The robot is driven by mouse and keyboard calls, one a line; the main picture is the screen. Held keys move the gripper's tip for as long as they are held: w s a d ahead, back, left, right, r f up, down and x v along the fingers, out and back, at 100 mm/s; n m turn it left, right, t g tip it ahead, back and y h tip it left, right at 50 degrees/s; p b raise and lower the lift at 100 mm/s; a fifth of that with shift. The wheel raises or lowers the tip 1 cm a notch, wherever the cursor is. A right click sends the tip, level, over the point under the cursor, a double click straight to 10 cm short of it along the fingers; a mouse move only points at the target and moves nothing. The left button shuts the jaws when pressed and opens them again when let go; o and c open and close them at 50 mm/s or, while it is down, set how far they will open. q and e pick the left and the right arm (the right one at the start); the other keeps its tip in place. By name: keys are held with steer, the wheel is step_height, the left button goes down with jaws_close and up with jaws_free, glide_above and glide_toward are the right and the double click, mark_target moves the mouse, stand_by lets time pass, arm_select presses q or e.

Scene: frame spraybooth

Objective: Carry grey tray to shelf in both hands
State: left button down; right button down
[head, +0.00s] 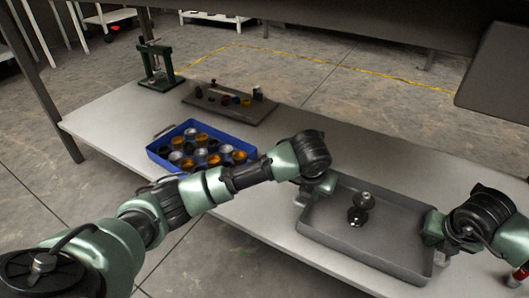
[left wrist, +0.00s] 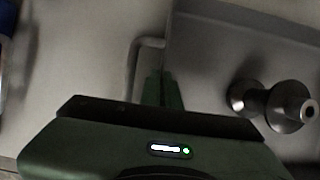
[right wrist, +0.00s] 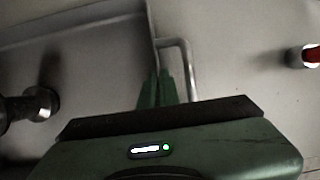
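The grey tray (head: 340,239) is at the right end of the pale bench, level as far as I can see, with a dark metal spool-shaped part (head: 359,212) standing inside. My left gripper (head: 318,187) is at its left side; in the left wrist view its narrow fingers (left wrist: 163,92) close on the tray's rim beside a bent-bar handle (left wrist: 133,70). My right gripper (head: 436,230) is at the right side; in the right wrist view its fingers (right wrist: 158,90) close on the rim beside the other handle (right wrist: 188,70). The fingertips are partly hidden.
A dark board (head: 225,106) with small parts and a green press (head: 158,70) stand farther back. An overhead beam spans the top.

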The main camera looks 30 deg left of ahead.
arm_select(q)
steer(key=shift+a+f, duration=0.1)
steer(key=shift+f, duration=0.3)
arm_select(e)
steer(key=shift+f, duration=0.4)
arm_select(q)
steer(key=c, duration=1.6)
jaws_free()
steer(key=shift+r, duration=0.15)
steer(key=shift+c, duration=0.2)
arm_select(e)
steer(key=c, duration=1.6)
jaws_free()
steer(key=shift+r, duration=0.15)
steer(key=shift+c, duration=0.2)
arm_select(q)
steer(key=v, duration=1.1)
steer(key=shift+s+r, duration=0.25)
steer(key=shift+r, duration=0.15)
arm_select(e)
steer(key=shift+r, duration=0.15)
steer(key=v, duration=1.1)
steer(key=shift+s+r, duration=0.25)
steer(key=shift+r, duration=0.05)
